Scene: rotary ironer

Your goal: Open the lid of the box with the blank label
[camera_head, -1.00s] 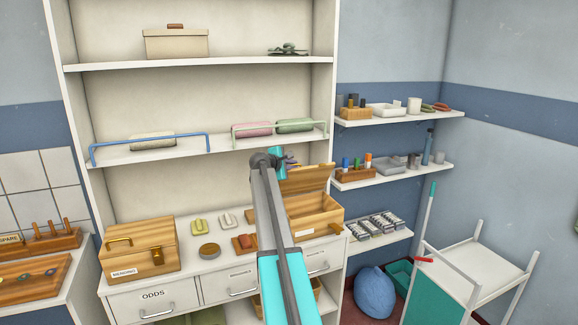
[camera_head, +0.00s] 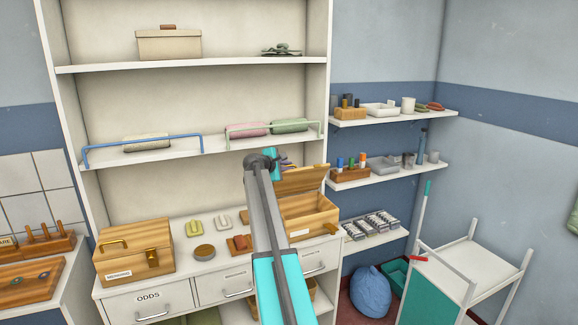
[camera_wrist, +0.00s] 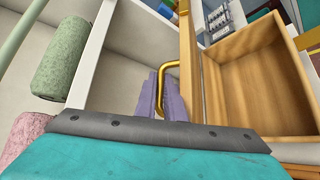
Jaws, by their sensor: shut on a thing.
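The wooden box (camera_head: 309,217) with a small white label (camera_head: 299,233) stands on the right of the counter. No writing shows on the label at this size. Its lid (camera_head: 303,179) is raised and tilted back, and its empty-looking inside (camera_wrist: 255,85) shows in the wrist view. My gripper (camera_head: 287,165) is at the raised lid, partly hidden by my arm. In the wrist view my gripper (camera_wrist: 160,97) has its purple fingers shut on the lid's brass handle (camera_wrist: 171,66).
Another wooden box (camera_head: 135,252), lid shut, has a printed label at the counter's left. Small items, including a yellow-green one (camera_head: 194,228) and a round brown one (camera_head: 204,252), lie between the boxes. A shelf with a green rail (camera_head: 270,127) and rolled cloths is behind my gripper.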

